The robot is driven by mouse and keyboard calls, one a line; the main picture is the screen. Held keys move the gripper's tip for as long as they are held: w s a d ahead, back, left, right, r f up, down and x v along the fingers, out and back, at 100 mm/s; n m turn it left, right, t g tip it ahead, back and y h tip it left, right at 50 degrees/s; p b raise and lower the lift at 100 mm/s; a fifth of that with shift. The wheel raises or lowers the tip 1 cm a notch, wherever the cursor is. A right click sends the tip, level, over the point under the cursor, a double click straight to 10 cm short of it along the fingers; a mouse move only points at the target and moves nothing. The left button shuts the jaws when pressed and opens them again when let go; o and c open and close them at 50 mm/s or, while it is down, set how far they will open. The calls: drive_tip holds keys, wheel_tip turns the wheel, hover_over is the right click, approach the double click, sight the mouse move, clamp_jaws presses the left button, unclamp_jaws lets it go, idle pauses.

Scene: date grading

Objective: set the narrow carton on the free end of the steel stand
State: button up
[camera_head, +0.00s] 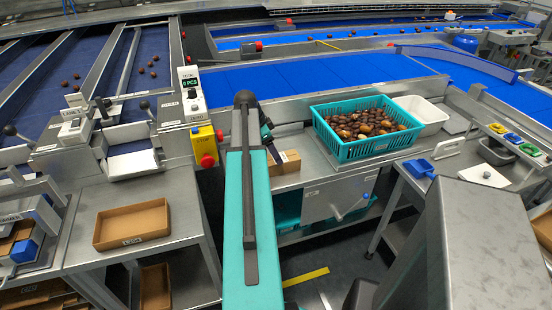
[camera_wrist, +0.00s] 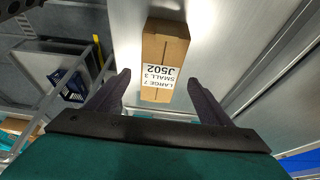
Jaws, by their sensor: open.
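The narrow carton (camera_wrist: 165,48) is a brown cardboard box with a white printed label, lying on a bare steel surface in the wrist view. In the head view the carton (camera_head: 287,163) is partly hidden behind my arm. My gripper (camera_wrist: 158,77) is open, its two dark fingers apart, with the carton's labelled end showing between them and no finger visibly touching it. In the head view my gripper (camera_head: 268,142) is just above the carton. A steel stand (camera_head: 187,212) at left carries a shallow open cardboard tray (camera_head: 131,224); its right part is bare.
A teal crate of dates (camera_head: 345,152) and a white bin (camera_head: 432,116) stand right of the carton. A yellow box with a red button (camera_head: 207,147) stands behind the left stand. Blue conveyor belts (camera_head: 310,75) run along the back.

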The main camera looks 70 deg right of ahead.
drive_tip(key=shift+b+v, duration=0.35)
drive_tip(key=shift+v, duration=2.45)
